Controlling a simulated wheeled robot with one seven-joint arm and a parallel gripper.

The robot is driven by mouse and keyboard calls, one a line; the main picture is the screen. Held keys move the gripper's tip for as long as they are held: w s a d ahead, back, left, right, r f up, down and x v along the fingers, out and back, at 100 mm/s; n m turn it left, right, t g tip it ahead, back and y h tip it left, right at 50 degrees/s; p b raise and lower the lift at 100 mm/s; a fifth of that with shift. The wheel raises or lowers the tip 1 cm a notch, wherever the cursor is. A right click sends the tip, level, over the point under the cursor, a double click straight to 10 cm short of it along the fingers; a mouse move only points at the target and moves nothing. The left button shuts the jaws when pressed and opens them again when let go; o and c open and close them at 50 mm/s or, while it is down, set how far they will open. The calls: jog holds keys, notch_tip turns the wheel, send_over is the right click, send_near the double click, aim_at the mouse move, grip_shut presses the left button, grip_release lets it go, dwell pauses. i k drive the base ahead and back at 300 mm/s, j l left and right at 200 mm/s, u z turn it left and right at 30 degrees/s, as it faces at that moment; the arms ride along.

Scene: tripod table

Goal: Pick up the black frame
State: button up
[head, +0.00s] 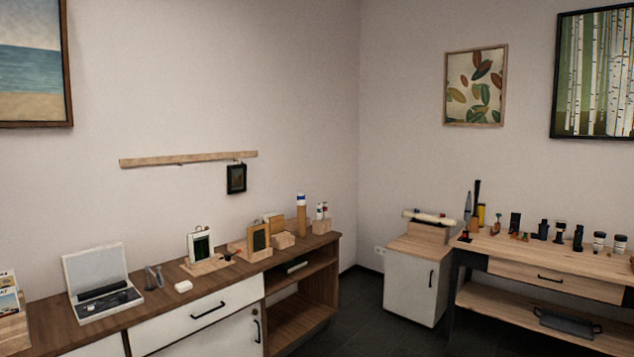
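A small black frame (236,179) with a dark picture hangs under the right end of a wooden wall rail (188,159). It hangs against the wall above the wooden counter (150,309). A larger black-edged picture of birch trunks (597,75) hangs on the right wall. My gripper is not in view.
An open white case (97,276) and a small white object (183,286) sit on the counter. Wooden blocks (283,240) and a bottle (301,214) stand at its right end. A white cabinet (413,284) and a workbench (560,261) stand right. Dark floor lies between.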

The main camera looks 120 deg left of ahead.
aim_at(236, 174)
jog(key=u, duration=4.2)
jog(key=i+z, duration=0.2)
jog(key=i, duration=0.75)
jog(key=i+z, duration=0.25)
jog(key=i, duration=0.7)
jog(key=i+z, duration=0.3)
jog(key=i, duration=0.55)
jog(key=i+j+z, duration=0.15)
jog(key=i+z, duration=0.15)
jog(key=i, duration=0.5)
jog(key=i+l+u, duration=0.15)
jog(key=i+u, duration=0.3)
jog(key=i, duration=0.2)
jog(key=i+u, duration=0.2)
jog(key=u, duration=0.3)
jog(key=i+u, duration=0.2)
jog(key=u, duration=0.3)
jog(key=i+l+u, duration=0.1)
jog(key=u, duration=0.35)
jog(key=i+l+u, duration=0.2)
jog(key=u, duration=0.3)
jog(key=i, duration=0.05)
